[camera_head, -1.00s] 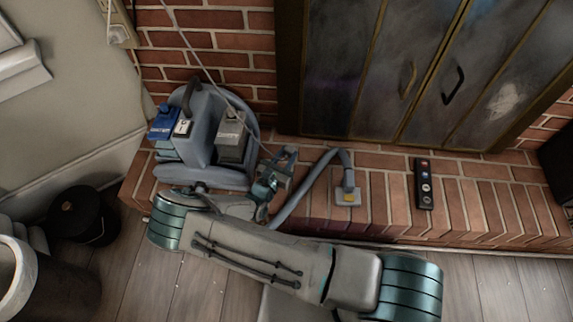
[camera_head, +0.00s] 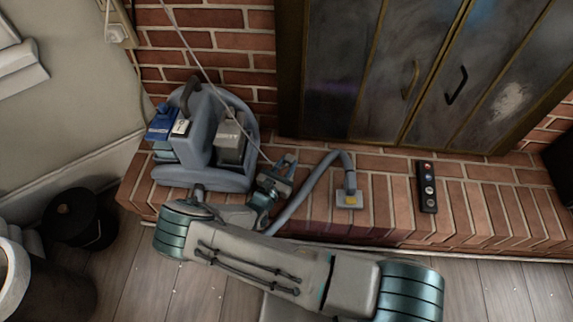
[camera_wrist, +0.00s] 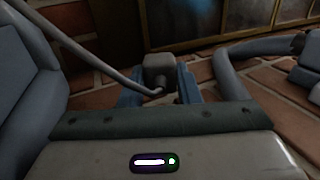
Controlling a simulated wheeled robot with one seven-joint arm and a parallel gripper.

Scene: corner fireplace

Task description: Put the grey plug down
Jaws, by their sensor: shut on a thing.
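The grey plug (camera_wrist: 160,68) sits between the two blue fingers of my gripper (camera_wrist: 160,88) in the wrist view, with its grey cord running from it to the upper left. My gripper (camera_head: 284,172) is shut on it. In the head view it is low over the brick hearth (camera_head: 390,190), between the blue-grey machine and its hose. The plug itself is hard to make out there. I cannot tell whether it touches the bricks. The cord (camera_head: 208,85) slants up to the wall at the upper left.
The blue-grey machine (camera_head: 203,180) with a blue box and a grey box stands left of my gripper. Its hose (camera_head: 320,185) ends in a nozzle (camera_head: 349,199) to the right. A dark remote (camera_head: 427,187) lies further right. Metal fireplace doors (camera_head: 380,70) stand behind.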

